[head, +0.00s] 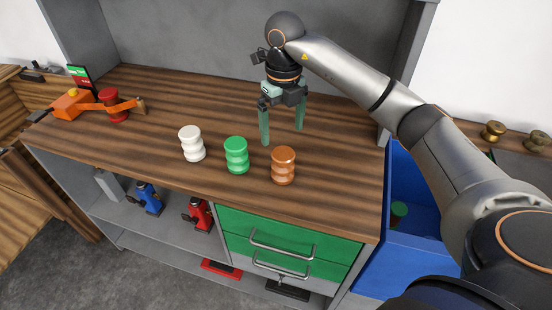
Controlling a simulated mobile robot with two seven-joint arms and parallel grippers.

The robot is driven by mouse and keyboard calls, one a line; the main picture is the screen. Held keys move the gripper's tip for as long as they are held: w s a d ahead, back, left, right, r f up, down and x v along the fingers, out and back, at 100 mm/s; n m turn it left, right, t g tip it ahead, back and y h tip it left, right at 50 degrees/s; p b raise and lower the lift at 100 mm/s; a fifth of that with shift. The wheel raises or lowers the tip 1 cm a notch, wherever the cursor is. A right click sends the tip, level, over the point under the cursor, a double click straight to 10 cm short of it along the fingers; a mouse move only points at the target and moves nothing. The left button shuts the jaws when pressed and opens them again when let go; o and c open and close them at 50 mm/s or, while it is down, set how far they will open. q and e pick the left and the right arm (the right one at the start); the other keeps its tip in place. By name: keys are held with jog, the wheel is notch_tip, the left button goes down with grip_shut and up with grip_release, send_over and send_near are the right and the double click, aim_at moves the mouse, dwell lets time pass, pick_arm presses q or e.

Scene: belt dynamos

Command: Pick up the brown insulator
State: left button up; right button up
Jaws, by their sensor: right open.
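The brown insulator (284,166) stands upright on the wooden bench top (335,190), near its front edge. It is glossy and ribbed. A green insulator (236,155) stands to its left, and a white insulator (192,143) stands further left. My right gripper (282,132) hangs behind the brown and green insulators with its green fingers pointing down. It is open, with nothing between the fingers, and it looks apart from the insulators. My left gripper is not in view.
An orange device (72,104) and a red spool (113,106) sit at the bench's left end. Green drawers (290,245) are below the front edge. A blue bin (385,265) stands to the right. The bench right of the brown insulator is clear.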

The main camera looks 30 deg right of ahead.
aim_at(284, 151)
jog(key=f, duration=0.6)
jog(key=shift+s+f, duration=0.15)
jog(key=shift+s, duration=0.2)
jog(key=shift+s+a+f+p, duration=0.15)
jog(key=shift+f+p, duration=0.15)
jog(key=shift+f, duration=1.05)
jog(key=shift+s+a+f+p, duration=0.15)
jog(key=shift+f+p, duration=0.15)
jog(key=shift+f, duration=1.05)
jog(key=shift+c, duration=0.2)
jog(key=shift+r, duration=0.1)
grip_shut()
